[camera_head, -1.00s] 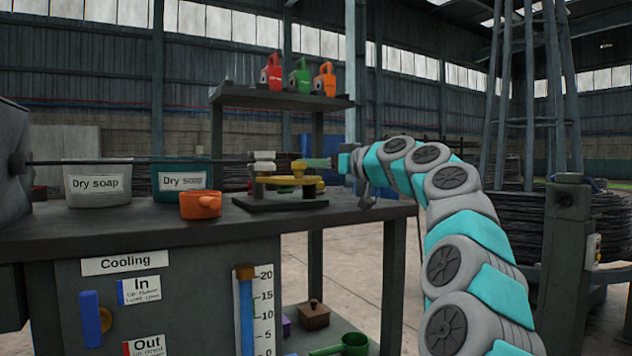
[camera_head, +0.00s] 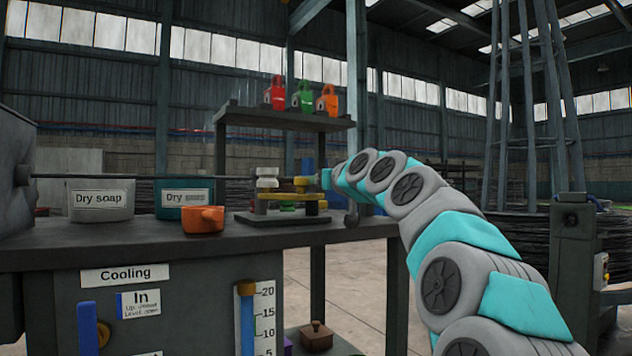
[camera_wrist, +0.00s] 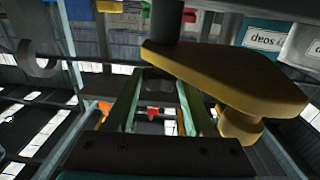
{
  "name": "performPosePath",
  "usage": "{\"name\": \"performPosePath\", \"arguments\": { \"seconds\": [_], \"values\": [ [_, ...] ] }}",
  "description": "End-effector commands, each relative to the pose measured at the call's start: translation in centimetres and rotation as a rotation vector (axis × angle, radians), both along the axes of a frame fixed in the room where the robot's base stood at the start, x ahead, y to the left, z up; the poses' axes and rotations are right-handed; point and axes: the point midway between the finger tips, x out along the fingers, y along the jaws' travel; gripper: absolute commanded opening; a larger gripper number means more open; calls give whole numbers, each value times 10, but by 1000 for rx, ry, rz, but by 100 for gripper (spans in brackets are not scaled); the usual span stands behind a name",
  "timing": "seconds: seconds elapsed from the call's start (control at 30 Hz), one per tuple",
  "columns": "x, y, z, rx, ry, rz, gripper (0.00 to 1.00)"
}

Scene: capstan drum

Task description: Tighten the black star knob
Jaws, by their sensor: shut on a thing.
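My gripper (camera_wrist: 160,95) shows from behind in the wrist view, which looks upside down. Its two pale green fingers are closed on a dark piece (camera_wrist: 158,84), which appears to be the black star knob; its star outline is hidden. A yellow arm (camera_wrist: 225,80) with a yellow round piece at its end crosses close to the right of the fingers. In the head view my gripper (camera_head: 325,179) reaches from the right to the yellow fixture (camera_head: 300,196) on the bench. The fingertips and knob cannot be made out clearly there.
White rollers (camera_head: 267,183) stand on the fixture's left, with a dark wire (camera_head: 130,177) running to them. An orange cup (camera_head: 204,220), a white soap bin (camera_head: 100,205) and a teal soap bin (camera_head: 172,212) stand left. A shelf (camera_head: 270,120) holds several coloured containers behind.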

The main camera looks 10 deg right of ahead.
Motion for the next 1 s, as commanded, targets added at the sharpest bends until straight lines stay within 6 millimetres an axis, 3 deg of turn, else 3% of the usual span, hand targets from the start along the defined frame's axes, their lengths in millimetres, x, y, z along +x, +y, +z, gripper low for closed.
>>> {"name": "performPosePath", "arguments": {
  "seconds": [0.13, 0.17, 0.4, 1.0],
  "values": [
    [0, 0, 0, 1, 0, 1, 0],
    [0, 0, 0, 1, 0, 1, 57],
    [0, 0, 0, 1, 0, 1, 84],
    [0, -2, 2, 4, -4, 56, 84]
  ]
}}
